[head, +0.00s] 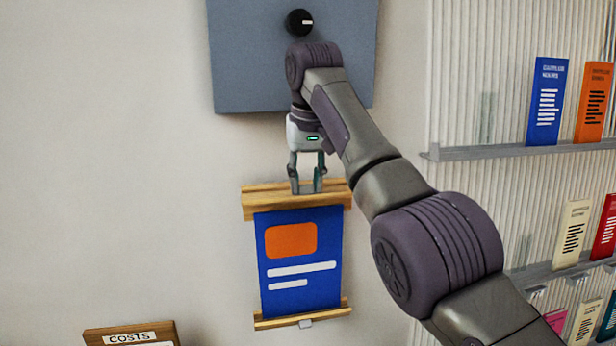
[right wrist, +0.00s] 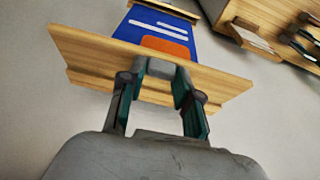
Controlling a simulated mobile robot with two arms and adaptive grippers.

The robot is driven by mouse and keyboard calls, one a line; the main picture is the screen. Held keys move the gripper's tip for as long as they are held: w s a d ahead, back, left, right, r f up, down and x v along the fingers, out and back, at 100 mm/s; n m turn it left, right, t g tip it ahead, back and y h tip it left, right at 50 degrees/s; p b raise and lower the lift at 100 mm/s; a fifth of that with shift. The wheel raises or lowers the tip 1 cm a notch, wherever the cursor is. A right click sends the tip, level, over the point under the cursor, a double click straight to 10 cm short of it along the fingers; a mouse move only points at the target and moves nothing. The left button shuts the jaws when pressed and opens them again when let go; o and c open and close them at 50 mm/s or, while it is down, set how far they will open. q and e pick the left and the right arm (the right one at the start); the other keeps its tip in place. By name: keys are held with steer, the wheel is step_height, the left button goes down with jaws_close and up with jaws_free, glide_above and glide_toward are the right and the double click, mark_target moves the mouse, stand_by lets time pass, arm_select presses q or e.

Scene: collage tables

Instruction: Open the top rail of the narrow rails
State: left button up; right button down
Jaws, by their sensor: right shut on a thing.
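The top rail (head: 262,198) of the narrow rails is a light wooden bar on the wall. A blue poster (head: 300,262) with an orange block and white bars hangs below it. The bottom rail (head: 275,321) is at the poster's lower edge, with a small grey tab. My right gripper (head: 307,186) comes down from above onto the middle of the top rail. In the right wrist view its fingers (right wrist: 160,100) are shut on the grey tab (right wrist: 160,68) of the top rail (right wrist: 90,55). Whether the rail is parted from the poster cannot be told. My left gripper is not in view.
A grey-blue panel (head: 245,60) with a black knob (head: 299,22) is on the wall above. Shelves (head: 500,152) with several upright cards stand at the right. A wooden box labelled COSTS (head: 130,334) is at the lower left. The wall between is bare.

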stand_by(0.6)
steer(key=c, duration=0.8)
jaws_free()
steer(key=shift+w, duration=0.1)
steer(key=shift+w+f, duration=0.1)
